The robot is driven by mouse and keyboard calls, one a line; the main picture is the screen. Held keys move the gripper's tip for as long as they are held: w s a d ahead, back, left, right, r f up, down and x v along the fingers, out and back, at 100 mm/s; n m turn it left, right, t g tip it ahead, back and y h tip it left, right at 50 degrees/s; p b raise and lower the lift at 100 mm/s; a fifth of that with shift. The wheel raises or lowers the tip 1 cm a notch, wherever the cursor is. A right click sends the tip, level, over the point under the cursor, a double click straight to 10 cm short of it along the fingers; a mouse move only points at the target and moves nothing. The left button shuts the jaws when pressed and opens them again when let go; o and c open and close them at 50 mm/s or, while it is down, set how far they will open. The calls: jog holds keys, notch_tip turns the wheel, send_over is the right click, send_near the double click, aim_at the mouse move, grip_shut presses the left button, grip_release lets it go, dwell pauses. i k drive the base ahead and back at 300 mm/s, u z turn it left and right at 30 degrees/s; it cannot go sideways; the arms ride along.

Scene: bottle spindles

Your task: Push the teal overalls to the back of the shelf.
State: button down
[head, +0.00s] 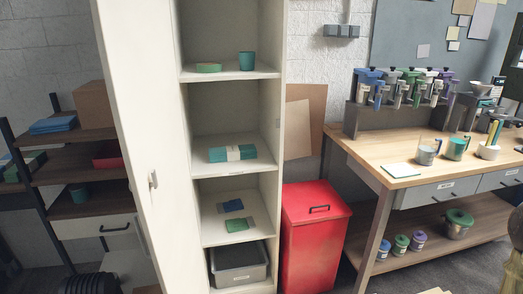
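A folded teal bundle with a pale band around its middle (216,155), which looks like the teal overalls, lies on a middle shelf (212,172) of the tall white cabinet. It sits near the middle of the shelf's width. Some bare shelf shows in front of it; how much room is behind it is hard to tell. My gripper is not in view.
The cabinet door (130,120) stands open at the left. A teal cup (246,61) and a low green item (208,67) are on the shelf above; blue (233,205) and green (239,224) flat items are below. A red bin (315,240) stands close at right.

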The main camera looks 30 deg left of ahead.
aim_at(243, 152)
jog(key=u, duration=0.15)
jog(key=i, duration=0.7)
jog(key=u, duration=0.85)
jog(key=i, duration=0.45)
jog(key=u, duration=0.35)
